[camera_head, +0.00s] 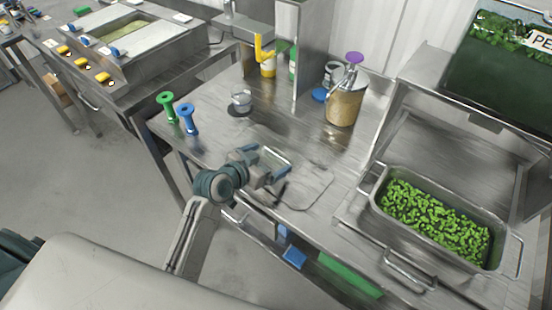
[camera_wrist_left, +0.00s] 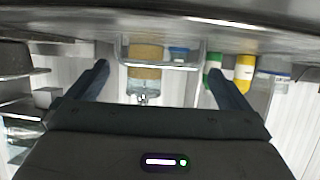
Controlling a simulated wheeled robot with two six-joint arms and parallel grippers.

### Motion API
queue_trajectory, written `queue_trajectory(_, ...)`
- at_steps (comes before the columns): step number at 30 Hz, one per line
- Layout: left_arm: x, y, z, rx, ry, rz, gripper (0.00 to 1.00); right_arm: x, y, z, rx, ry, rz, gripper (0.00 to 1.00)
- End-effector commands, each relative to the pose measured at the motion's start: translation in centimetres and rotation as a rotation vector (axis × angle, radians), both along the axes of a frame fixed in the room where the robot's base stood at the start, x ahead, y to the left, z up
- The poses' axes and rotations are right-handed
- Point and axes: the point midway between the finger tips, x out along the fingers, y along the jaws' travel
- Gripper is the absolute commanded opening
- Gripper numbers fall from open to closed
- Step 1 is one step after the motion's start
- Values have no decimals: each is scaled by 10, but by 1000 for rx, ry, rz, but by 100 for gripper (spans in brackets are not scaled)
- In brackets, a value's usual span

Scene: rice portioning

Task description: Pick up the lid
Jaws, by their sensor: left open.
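The lid (camera_head: 308,192) is a flat, shiny metal sheet with rounded corners, lying on the steel counter. Its raised bar handle (camera_head: 277,156) stands just beyond my left gripper (camera_head: 268,172), which covers part of the lid. In the left wrist view the U-shaped handle (camera_wrist_left: 187,65) hangs from the metal surface at the top, between the two spread fingers of the left gripper (camera_wrist_left: 160,72). My right gripper is not in view.
A pan of green peas (camera_head: 500,262) stands right of the lid. Behind are a beige-filled container with a purple-topped pump (camera_head: 344,105) and a small metal cup (camera_head: 241,100). Green (camera_head: 167,107) and blue (camera_head: 187,117) handled tools are at the counter's left edge.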

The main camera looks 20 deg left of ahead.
Motion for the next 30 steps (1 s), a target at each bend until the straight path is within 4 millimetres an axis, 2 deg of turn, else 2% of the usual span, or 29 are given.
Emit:
queue_trajectory(1,7,-3,1,-3,1,0,100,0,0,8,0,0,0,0)
queue_trajectory(6,20,-9,-8,-1,0,0,100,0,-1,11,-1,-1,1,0)
queue_trajectory(13,21,-9,-10,0,0,1,100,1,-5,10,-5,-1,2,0)
queue_trajectory(14,21,-9,-10,0,0,1,98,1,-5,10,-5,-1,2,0)
queue_trajectory(20,21,-9,-10,0,0,1,59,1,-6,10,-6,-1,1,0)
queue_trajectory(21,21,-9,-8,0,-2,1,56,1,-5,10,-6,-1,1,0)
queue_trajectory(30,21,-9,-6,1,-4,0,56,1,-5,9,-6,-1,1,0)
